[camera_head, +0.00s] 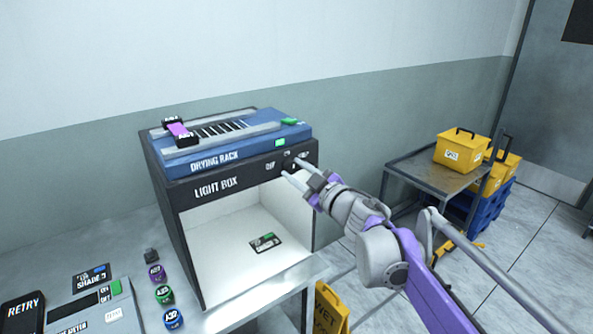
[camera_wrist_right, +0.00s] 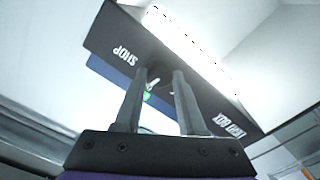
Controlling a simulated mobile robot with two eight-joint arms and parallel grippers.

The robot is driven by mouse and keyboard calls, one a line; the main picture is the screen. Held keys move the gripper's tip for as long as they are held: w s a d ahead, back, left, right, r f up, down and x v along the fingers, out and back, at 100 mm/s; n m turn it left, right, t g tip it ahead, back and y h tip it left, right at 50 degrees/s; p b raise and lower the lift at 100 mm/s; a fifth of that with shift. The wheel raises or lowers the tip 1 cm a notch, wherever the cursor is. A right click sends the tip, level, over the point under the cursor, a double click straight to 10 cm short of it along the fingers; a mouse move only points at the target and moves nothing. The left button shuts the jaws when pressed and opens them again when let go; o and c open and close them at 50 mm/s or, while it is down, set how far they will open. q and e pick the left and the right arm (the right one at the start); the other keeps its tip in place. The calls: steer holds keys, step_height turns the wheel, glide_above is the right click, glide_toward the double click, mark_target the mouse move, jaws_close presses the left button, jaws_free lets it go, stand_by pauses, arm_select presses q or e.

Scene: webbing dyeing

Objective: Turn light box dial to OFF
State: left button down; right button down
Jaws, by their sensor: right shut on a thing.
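The light box (camera_head: 160,172) is a dark, open-fronted box with a bright white inside, on the table at centre. Its dial (camera_head: 288,162) is on the upper right of the front, among small white labels, one reading OFF on its left. In the right wrist view the dial (camera_wrist_right: 152,86) shows between the fingertips, near the label SHOP; its exact pointing is hard to read. My right gripper (camera_head: 290,170) reaches in from the right and is shut on the dial, partly hiding it. My left gripper is out of view.
A card (camera_head: 265,243) lies inside the box. Small jars (camera_head: 164,294) and a meter (camera_head: 92,312) stand at left. A cart (camera_head: 420,177) with yellow boxes (camera_head: 461,152) stands right.

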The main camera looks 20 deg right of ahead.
steer(key=n+p, duration=0.1)
steer(key=n, duration=0.5)
steer(key=shift+n, duration=0.3)
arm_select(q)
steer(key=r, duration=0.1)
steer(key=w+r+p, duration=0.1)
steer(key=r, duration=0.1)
arm_select(e)
steer(key=n, duration=0.5)
steer(key=shift+n, duration=0.4)
steer(key=c, duration=0.5)
jaws_free()
steer(key=shift+s, duration=0.15)
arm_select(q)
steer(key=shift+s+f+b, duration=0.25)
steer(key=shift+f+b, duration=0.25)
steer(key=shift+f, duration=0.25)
arm_select(e)
steer(key=v, duration=1)
steer(key=shift+s, duration=0.3)
